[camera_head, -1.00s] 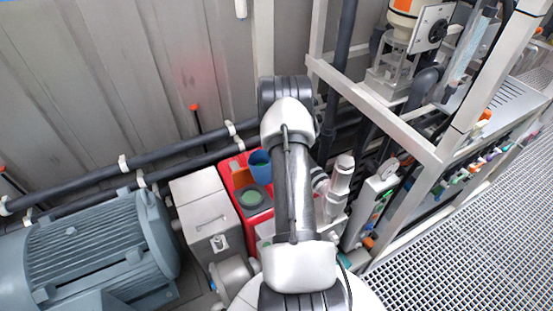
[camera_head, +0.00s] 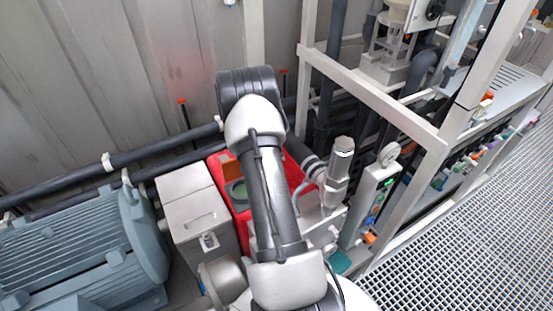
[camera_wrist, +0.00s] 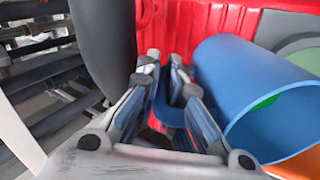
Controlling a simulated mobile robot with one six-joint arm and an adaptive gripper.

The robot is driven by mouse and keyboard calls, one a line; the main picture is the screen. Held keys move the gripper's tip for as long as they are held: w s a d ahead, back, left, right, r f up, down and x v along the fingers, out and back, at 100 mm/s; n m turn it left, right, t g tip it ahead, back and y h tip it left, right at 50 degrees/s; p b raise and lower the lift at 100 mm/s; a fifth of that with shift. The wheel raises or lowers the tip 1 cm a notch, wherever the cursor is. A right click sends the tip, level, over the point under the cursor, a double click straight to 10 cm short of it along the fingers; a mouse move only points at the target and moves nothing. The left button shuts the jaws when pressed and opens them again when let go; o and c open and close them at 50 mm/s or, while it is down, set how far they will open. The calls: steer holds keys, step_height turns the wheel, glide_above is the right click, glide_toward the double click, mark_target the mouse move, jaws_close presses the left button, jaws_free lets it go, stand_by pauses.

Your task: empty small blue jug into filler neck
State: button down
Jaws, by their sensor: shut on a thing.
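The small blue jug (camera_wrist: 235,85) shows at the right of the wrist view, its wide mouth facing the lower right, with something green inside. My gripper (camera_wrist: 168,72) is shut on a narrow blue part between its fingers, which looks like the jug's handle. The jug body lies just right of the fingers. I cannot tell whether it is lifted or tilted. In the head view my arm hides the gripper and the jug. I cannot make out the filler neck for certain in either view.
A red crate (camera_head: 214,163) stands behind my arm; its red wall (camera_wrist: 222,22) is close to the fingers. A grey round vessel with green inside (camera_head: 238,190) sits in it. A grey box (camera_head: 190,200) and blue-grey motor (camera_head: 85,250) are left, a metal frame (camera_head: 385,90) right.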

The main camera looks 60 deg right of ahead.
steer(key=shift+w+a+f+g+h+b, duration=0.2)
steer(key=shift+h+b, duration=0.25)
steer(key=shift+b, duration=0.6)
steer(key=shift+s+f+g+h+b, duration=0.1)
steer(key=shift+g+h+b, duration=0.3)
steer(key=shift+b, duration=0.6)
steer(key=shift+w+a+f+g+h+b, duration=0.1)
steer(key=shift+w+a+g+h+b, duration=0.1)
steer(key=shift+h+b, duration=0.35)
steer(key=shift+w+a+f+g+h+b, duration=0.15)
steer(key=shift+h+b, duration=0.15)
steer(key=shift+b, duration=0.4)
steer(key=shift+s+r, duration=0.2)
steer(key=shift+r, duration=0.2)
steer(key=shift+w+a+f+g+h+b, duration=0.2)
steer(key=shift+h+b, duration=0.3)
steer(key=shift+b, duration=1.15)
steer(key=shift+w+a+r+g+h+b, duration=0.2)
steer(key=shift+a+r+g+h+b, duration=0.3)
steer(key=shift+b, duration=1.15)
steer(key=shift+w+a+f+h+b, duration=0.2)
steer(key=shift+h+b, duration=0.3)
steer(key=shift+b, duration=0.45)
steer(key=shift+w+a+r+g+h+b, duration=0.1)
steer(key=shift+a+r+g+h+b, duration=0.15)
steer(key=shift+b, duration=0.6)
steer(key=shift+a+r+h, duration=0.1)
steer(key=shift+r+h, duration=0.05)
steer(key=shift+h, duration=0.1)
